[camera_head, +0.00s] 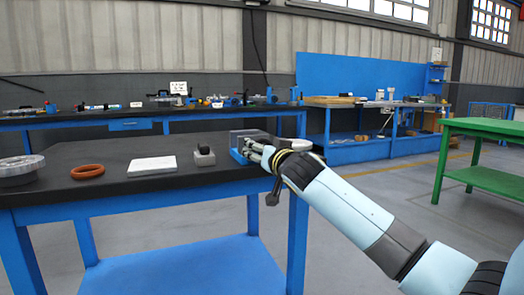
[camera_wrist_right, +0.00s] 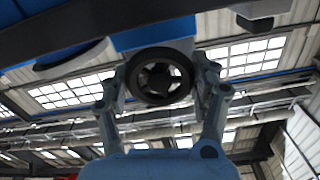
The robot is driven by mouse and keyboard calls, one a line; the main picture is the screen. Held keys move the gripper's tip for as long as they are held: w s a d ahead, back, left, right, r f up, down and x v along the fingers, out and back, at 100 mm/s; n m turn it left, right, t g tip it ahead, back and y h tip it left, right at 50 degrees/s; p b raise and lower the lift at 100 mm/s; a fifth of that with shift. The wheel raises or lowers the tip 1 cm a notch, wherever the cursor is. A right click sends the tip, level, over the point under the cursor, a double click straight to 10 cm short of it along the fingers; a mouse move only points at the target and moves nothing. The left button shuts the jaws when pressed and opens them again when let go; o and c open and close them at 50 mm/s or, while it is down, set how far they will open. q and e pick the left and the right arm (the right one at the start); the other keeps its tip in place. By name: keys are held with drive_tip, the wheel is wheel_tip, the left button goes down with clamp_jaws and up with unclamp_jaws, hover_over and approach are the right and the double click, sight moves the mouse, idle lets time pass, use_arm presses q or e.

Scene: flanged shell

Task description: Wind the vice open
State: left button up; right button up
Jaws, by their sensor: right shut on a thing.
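The vice (camera_head: 240,150), grey with a blue part, sits at the right end of the black-topped blue workbench (camera_head: 120,190). It is partly hidden behind my right gripper (camera_head: 259,150). In the right wrist view, my right gripper (camera_wrist_right: 162,80) has one finger on each side of a dark round handwheel (camera_wrist_right: 137,80) with spokes and is shut on it. Blue and grey vice parts show just above the wheel there. How far apart the vice jaws stand cannot be told. My left gripper is not in view.
On the bench lie a grey metal flanged part (camera_head: 18,168), a brown-orange ring (camera_head: 87,171), a white sheet (camera_head: 152,165) and a small grey block with a dark top (camera_head: 204,157). A green table (camera_head: 485,128) stands at right, with open floor between.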

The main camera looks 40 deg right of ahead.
drive_tip(key=shift+r, duration=0.1)
drive_tip(key=o, duration=1.2)
drive_tip(key=shift+w, duration=0.1)
drive_tip(key=shift+c, duration=0.2)
drive_tip(key=shift+s, duration=0.3)
drive_tip(key=v, duration=1.1)
drive_tip(key=shift+s, duration=0.25)
